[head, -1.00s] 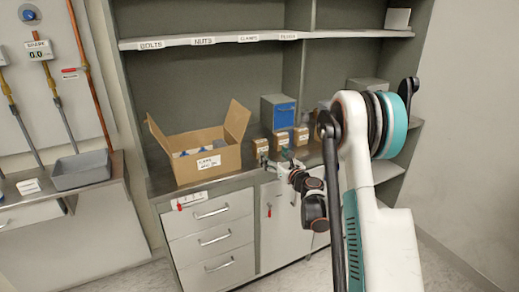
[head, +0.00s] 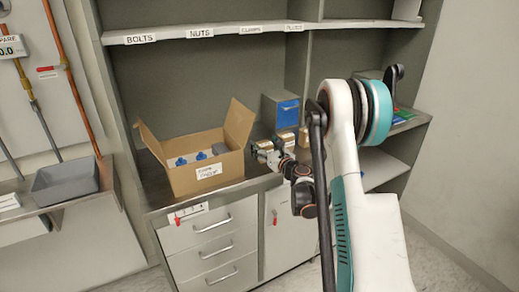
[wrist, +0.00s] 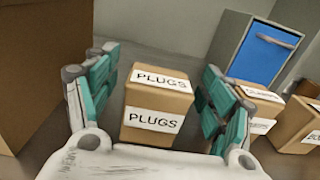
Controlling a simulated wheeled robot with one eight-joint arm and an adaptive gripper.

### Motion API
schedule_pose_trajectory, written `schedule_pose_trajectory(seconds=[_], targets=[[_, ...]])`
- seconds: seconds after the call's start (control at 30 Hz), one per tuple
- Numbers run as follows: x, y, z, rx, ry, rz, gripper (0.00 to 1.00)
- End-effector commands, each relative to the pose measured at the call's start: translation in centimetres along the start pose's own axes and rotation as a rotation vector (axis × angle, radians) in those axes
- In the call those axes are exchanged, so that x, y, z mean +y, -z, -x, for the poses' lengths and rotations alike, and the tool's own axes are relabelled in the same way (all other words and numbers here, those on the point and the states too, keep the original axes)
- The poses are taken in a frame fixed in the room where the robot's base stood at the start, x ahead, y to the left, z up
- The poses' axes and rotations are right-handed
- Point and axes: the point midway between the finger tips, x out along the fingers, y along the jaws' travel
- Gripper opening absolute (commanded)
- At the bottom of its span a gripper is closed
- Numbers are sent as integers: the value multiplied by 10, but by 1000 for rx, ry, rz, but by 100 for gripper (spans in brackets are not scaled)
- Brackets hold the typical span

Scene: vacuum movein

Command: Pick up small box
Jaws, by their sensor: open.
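A small brown cardboard box (wrist: 157,105) labelled PLUGS on its top and front stands on the counter in the wrist view. My gripper (wrist: 155,88) is open, with one teal-and-grey finger on each side of this box. Two more small boxes stand to the right, one partly behind the right finger (wrist: 257,98) and one at the edge (wrist: 295,125).
The large open carton (head: 190,180) with blue-topped items stands close on the left. A grey bin with a blue front (head: 281,112) stands behind the small boxes. A shelf (head: 220,30) runs above. Drawers (head: 215,245) are below the counter (head: 160,205).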

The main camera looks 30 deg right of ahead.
Motion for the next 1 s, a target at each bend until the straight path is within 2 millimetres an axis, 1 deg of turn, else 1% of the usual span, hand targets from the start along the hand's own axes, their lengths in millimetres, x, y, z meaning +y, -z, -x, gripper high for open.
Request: schedule_pose_trajectory(seconds=[0.23,0.27,0.3,0.37,0.4,0.5,0.77,0.83,0.93,1.0], targets=[[0,0,0,0,1,0,75],[0,0,0,0,1,0,73],[0,0,0,0,1,0,64],[0,0,0,0,1,0,50],[0,0,0,0,1,0,41],[0,0,0,0,1,0,21],[0,-1,0,0,1,0,21],[0,-4,0,0,1,0,21],[0,-16,0,0,1,0,21],[0,-29,0,0,1,0,21]])
